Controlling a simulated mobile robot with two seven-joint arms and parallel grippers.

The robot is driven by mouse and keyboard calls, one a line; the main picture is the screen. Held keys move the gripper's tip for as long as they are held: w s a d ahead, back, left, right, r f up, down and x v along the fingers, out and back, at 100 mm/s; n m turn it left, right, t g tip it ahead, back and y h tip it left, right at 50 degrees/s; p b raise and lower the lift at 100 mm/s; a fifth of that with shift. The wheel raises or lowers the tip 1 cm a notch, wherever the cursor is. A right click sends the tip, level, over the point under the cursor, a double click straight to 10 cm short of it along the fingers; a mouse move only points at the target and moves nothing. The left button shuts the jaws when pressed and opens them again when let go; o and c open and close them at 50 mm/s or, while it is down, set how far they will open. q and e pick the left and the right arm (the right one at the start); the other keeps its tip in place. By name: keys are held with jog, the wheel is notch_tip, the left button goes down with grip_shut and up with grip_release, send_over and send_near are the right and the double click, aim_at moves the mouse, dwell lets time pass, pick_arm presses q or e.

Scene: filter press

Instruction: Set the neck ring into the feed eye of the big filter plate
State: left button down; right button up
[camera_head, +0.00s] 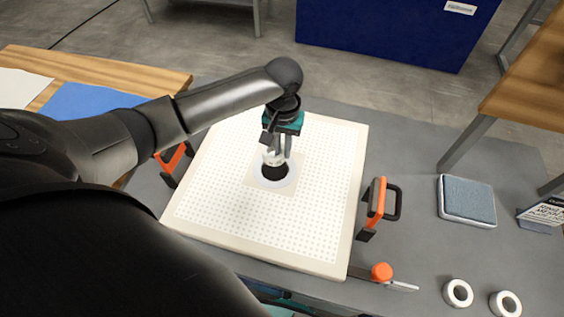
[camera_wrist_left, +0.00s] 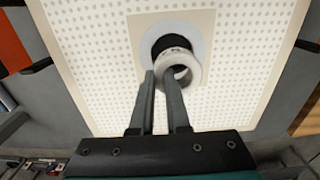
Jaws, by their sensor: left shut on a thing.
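The big filter plate (camera_head: 215,205) is a white square with a dotted face, lying on the grey table. Its feed eye (camera_head: 272,174) is a dark round hole inside a pale round collar; it also shows in the wrist view (camera_wrist_left: 165,43). My left gripper (camera_head: 275,156) points down at the eye and is shut on the wall of the pale neck ring (camera_wrist_left: 186,62). One finger appears inside the ring, the other outside. The ring appears tilted and overlaps the near part of the eye; whether it touches the plate I cannot tell. My right gripper is not in view.
Orange-and-black handles stand at the plate's left (camera_head: 174,160) and right (camera_head: 376,203) sides. An orange-knobbed tool (camera_head: 381,272) lies by the near right corner. Two white rolls (camera_head: 457,293) and a grey-blue pad (camera_head: 467,200) lie on the table at right.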

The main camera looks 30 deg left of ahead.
aim_at(283, 152)
pick_arm(q)
notch_tip(283, 152, down, 6)
jog(key=shift+f+b, duration=0.1)
jog(key=shift+b, duration=0.55)
jog(key=shift+f, duration=0.15)
jog(key=shift+f, duration=0.1)
jog(key=c, duration=0.9)
grip_release()
notch_tip(283, 152, up, 12)
jog(key=p, duration=0.2)
jog(key=shift+r+p, duration=0.2)
jog(key=shift+p, duration=0.15)
